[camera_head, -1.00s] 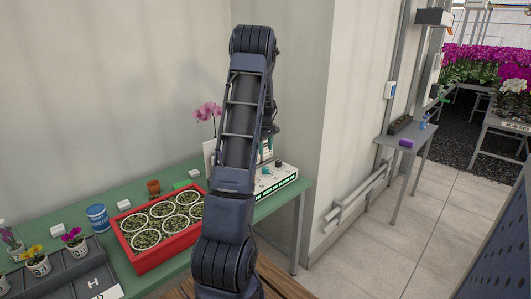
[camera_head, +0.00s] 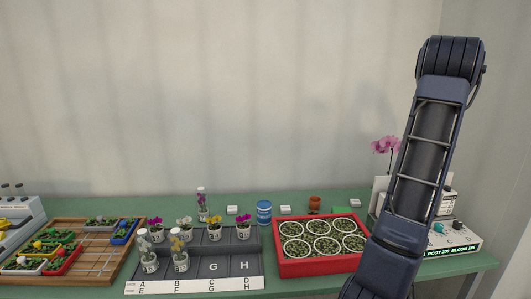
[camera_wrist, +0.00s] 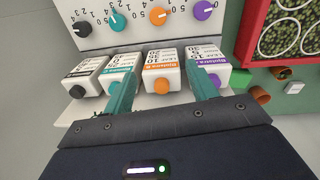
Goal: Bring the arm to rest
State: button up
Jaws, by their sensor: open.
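My arm (camera_head: 424,155) stands raised and folded at the right of the head view, in front of the green bench's right end. My gripper (camera_wrist: 160,72) shows in the wrist view with its two teal fingers apart and nothing held between them. Beyond the fingers is a row of white bottles with knobs in black, teal, orange (camera_wrist: 161,86) and purple (camera_wrist: 214,76). Behind them is a white panel (camera_wrist: 135,32) with matching coloured dials. I cannot tell whether a finger touches a bottle. The gripper is hidden in the head view.
The green bench (camera_head: 340,283) runs along a pale wall. It bears a red crate (camera_head: 320,267) of round pots, a grey lettered tray (camera_head: 240,267) with flowers and jars, a blue tin (camera_head: 264,212), a wooden board (camera_head: 100,262) and a white dosing unit (camera_head: 466,243) by my arm.

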jog(key=s+a+r+t, duration=0.15)
jog(key=a+r, duration=0.25)
jog(key=a, duration=0.5)
jog(key=s+a+r, duration=0.2)
jog(key=a+r, duration=0.2)
jog(key=a, duration=0.6)
jog(key=s+a+r, duration=0.1)
jog(key=a+r, duration=0.4)
jog(key=a, duration=0.4)
jog(key=s+a+m+t, duration=0.1)
jog(key=s+a+t, duration=0.1)
jog(key=s+a, duration=1.5)
jog(key=shift+s+a+f+t+y, duration=0.25)
jog(key=shift+s+t+y, duration=0.1)
jog(key=shift+y, duration=0.05)
